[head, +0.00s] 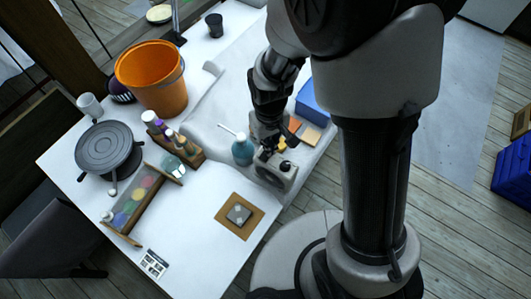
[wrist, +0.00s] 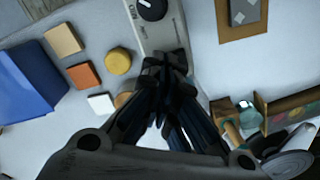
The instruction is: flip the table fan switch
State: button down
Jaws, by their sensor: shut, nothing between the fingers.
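A pale grey switch box (head: 275,171) with a round black knob stands near the table's right side in the head view. It also shows at the top of the wrist view (wrist: 158,38), with the black knob (wrist: 152,8) at the top edge. My gripper (head: 269,151) points down over this box and is shut and empty. In the wrist view my fingertips (wrist: 165,65) meet over the end of the box away from the knob. They hide that part, so I cannot tell whether they touch it or see a switch lever there. I cannot make out a table fan.
A teal bottle (head: 243,150) stands close left of the box. A blue bin (head: 312,103) and small coloured tiles (wrist: 84,75) lie on its other side. A brown board (head: 239,215) with a grey piece lies in front. An orange bucket (head: 152,77) stands farther back.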

jog(key=shift+f+b, duration=0.4)
jog(key=shift+f, duration=0.2)
jog(key=shift+r+p, duration=2.85)
jog(key=shift+r, duration=0.7)
jog(key=shift+r, duration=0.15)
jog(key=s+d+r+m+t+b, duration=0.1)
jog(key=s+d+r, duration=0.4)
jog(key=r, duration=0.5)
jog(key=s+d+r+m+t+b, duration=0.2)
jog(key=s+d+r+m+t, duration=0.1)
jog(key=s+d+r, duration=0.3)
notch_tip(320, 180, up, 5)
jog(key=s, duration=0.2)
jog(key=shift+s+t, duration=0.3)
jog(key=shift+w+f, duration=0.1)
jog(key=shift+w, duration=0.05)
